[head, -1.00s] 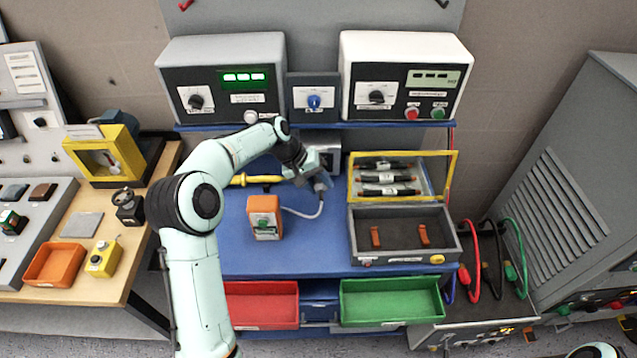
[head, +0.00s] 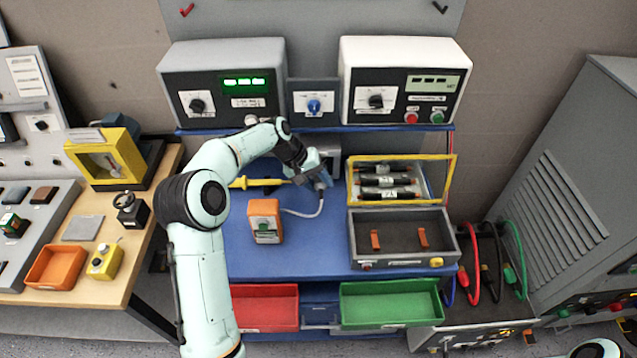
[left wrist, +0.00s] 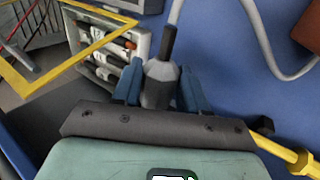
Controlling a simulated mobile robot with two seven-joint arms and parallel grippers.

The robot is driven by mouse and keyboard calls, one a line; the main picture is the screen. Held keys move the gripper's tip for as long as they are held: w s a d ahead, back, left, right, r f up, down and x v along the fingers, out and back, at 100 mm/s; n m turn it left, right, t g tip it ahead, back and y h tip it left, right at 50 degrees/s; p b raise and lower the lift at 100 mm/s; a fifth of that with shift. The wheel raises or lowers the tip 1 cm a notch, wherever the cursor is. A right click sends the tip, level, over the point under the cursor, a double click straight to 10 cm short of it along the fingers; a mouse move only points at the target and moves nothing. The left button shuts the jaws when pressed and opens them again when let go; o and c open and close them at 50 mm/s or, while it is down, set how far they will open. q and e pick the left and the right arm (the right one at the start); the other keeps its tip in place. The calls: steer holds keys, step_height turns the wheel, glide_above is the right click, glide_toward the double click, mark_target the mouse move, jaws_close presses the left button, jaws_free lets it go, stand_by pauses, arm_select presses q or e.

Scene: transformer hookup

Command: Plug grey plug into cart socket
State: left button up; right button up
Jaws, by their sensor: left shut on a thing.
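My left gripper (head: 321,183) is over the back middle of the blue cart top (head: 290,258). Its blue fingers (left wrist: 160,88) are shut on the grey plug (left wrist: 160,72). In the left wrist view the plug has a dark collar and a pale cable running off the top edge. In the head view the plug is mostly hidden by the gripper. A small grey box (head: 333,158), which may hold the cart socket, stands just behind the gripper and is partly covered by it. I cannot see a socket opening or any contact. My right gripper is out of view.
An orange tester (head: 264,222) stands in front of the gripper, close to the pale cable (head: 305,214). A yellow-framed open case (head: 453,178) with dark fuses stands to the right. A shelf edge (head: 300,129) with instruments is behind.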

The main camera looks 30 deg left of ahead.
arm_select(q)
steer(key=shift+w+a, duration=0.2)
steer(key=shift+w, duration=0.15)
steer(key=o, duration=1.3)
steer(key=v, duration=0.7)
steer(key=shift+a, duration=0.1)
stand_by(0.3)
steer(key=v, duration=1.3)
steer(key=shift+s+a, duration=0.1)
